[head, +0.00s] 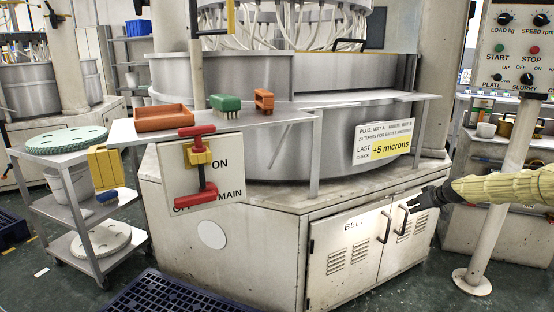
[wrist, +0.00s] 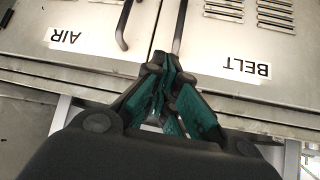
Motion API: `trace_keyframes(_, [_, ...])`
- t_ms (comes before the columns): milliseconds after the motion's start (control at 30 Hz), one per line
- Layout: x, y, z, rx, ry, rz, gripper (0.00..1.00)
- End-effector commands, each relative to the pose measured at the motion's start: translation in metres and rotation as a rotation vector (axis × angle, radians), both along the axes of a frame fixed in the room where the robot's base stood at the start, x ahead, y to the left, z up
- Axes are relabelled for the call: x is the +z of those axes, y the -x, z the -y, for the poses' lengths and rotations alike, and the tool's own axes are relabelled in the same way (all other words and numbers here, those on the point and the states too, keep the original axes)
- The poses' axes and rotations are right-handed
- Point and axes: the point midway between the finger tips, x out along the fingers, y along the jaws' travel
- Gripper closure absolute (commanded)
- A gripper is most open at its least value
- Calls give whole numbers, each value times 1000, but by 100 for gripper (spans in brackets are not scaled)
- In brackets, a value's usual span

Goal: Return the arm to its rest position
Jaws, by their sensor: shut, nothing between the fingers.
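My arm comes in from the right in the head view, in a cream padded sleeve. My black gripper (head: 414,205) is in front of the right cabinet door (head: 404,245), near the door handles. In the wrist view my gripper (wrist: 168,68) shows its teal-padded fingers drawn together with nothing held. Beyond the fingertips are the "BELT" door (wrist: 235,45) and the "AIR" door (wrist: 80,60), their lettering upside down, and both look shut. One handle (wrist: 181,22) lines up just past the fingertips; I cannot tell whether they touch.
A post (head: 500,180) with a control panel (head: 518,50) stands right, close to my forearm.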

Motion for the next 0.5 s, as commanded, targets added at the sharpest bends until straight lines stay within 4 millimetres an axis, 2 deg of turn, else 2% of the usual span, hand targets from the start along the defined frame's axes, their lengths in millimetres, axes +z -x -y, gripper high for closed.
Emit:
trace_keyframes(33, [-16, 2, -21, 12, -5, -18, 100])
trace_keyframes(100, [-39, 6, -52, 22, -16, -41, 100])
trace_keyframes(267, [-96, 27, -123, 39, -42, -102, 100])
trace_keyframes(367, [-132, 47, -164, 46, -57, -144, 100])
trace_keyframes(500, [-181, 84, -218, 48, -76, -205, 100])
